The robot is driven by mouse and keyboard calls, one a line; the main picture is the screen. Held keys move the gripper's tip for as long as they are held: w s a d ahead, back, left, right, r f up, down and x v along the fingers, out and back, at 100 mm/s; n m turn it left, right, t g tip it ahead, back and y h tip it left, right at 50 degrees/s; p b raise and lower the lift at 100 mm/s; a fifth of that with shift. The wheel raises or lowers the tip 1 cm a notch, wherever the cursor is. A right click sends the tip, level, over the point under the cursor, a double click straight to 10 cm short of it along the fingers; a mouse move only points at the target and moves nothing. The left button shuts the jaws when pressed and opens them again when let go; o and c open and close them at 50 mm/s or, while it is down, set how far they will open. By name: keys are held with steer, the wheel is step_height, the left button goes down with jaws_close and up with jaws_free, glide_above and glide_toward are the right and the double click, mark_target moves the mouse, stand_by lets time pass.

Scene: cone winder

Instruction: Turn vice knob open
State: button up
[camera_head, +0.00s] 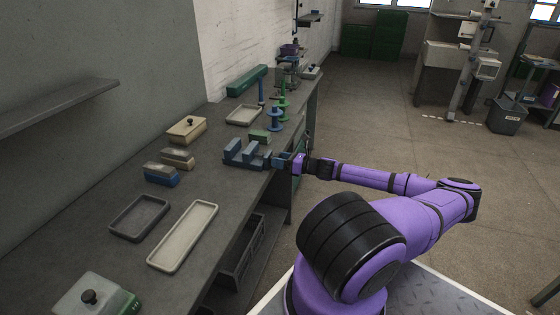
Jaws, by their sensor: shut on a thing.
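The vice is a blue block-shaped device (243,154) on the workbench near its right edge, with its jaws standing up. Its knob end points right, toward the bench edge, and is mostly hidden by my gripper. My gripper (283,161) reaches in from the right at the height of the vice and is shut on the knob at the vice's right end. The fingers are small in this view, and the exact grip on the knob is hard to make out. My purple arm runs from the lower right across the bench edge to the vice.
The workbench (190,245) runs along the wall. A long pale tray (183,236), a dark tray (139,218), blue-and-wood blocks (161,174) and a lidded beige box (187,129) lie left of the vice. Blue and green spools (275,122) stand behind it. Open floor lies right.

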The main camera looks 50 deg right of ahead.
steer(key=shift+n, duration=0.4)
steer(key=shift+s+a+f+n, duration=0.1)
steer(key=shift+n, duration=3.1)
steer(key=shift+a+f+n, duration=0.1)
steer(key=shift+n, duration=3.1)
steer(key=shift+s+a+f+n, duration=0.1)
steer(key=shift+n, duration=3.1)
steer(key=o, duration=0.9)
steer(key=v, duration=1)
steer(key=shift+s+d, duration=0.15)
steer(key=shift+s, duration=0.15)
